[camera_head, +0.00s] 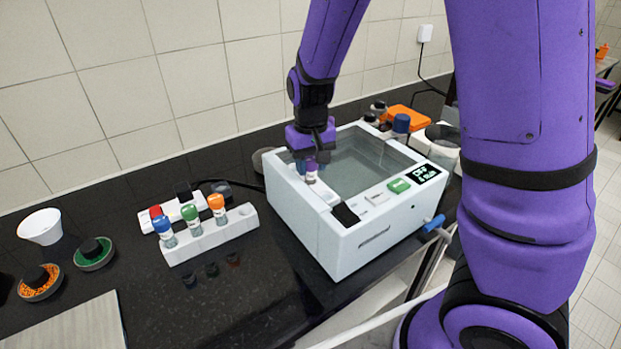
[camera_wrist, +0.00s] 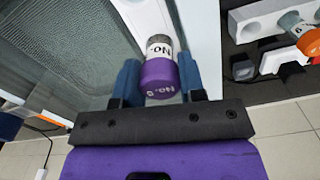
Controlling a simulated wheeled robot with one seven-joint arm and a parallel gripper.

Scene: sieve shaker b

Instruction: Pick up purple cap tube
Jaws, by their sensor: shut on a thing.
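The purple cap tube (camera_head: 311,173) is at the left rim of the white machine (camera_head: 345,250) in the head view. My gripper (camera_head: 311,155) comes down over it from above. In the wrist view the tube's purple cap (camera_wrist: 159,78) and white label show between the two blue fingers of my gripper (camera_wrist: 158,82), which is shut on it. The tube's lower end is hidden, so I cannot tell whether it still touches the machine's rim.
A white rack (camera_head: 210,238) holds blue, green and orange cap tubes left of the machine. A white bowl (camera_head: 42,227) and two round dishes stand further left. An orange item (camera_head: 405,118) and jars are behind the machine. The dark counter in front of the rack is mostly clear.

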